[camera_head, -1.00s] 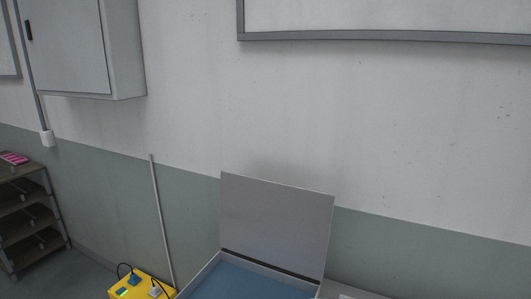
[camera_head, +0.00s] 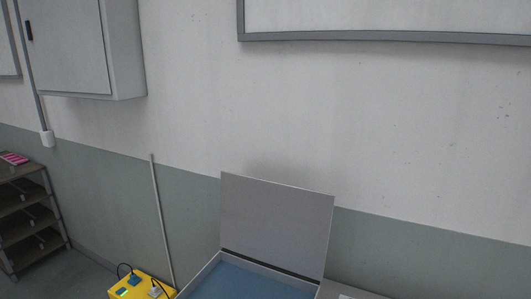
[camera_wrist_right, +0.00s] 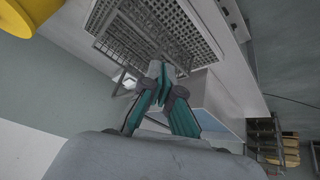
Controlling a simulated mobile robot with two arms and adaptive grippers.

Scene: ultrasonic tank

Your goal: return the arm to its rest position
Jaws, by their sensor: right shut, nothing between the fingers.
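My right gripper (camera_wrist_right: 163,72) shows in the right wrist view with its teal fingers closed together and nothing between them. Neither gripper shows in the head view. The tank (camera_head: 250,279) stands at the bottom of the head view with its grey lid (camera_head: 277,224) raised and a blue interior. I cannot tell how far the fingers are from the mesh.
A yellow box (camera_head: 142,286) with dark cables sits left of the tank. A shelf unit (camera_head: 32,215) stands at far left, below a wall cabinet (camera_head: 75,48). In the wrist view a yellow object (camera_wrist_right: 22,14) is at top left and shelves with yellow bins (camera_wrist_right: 272,138) are at right.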

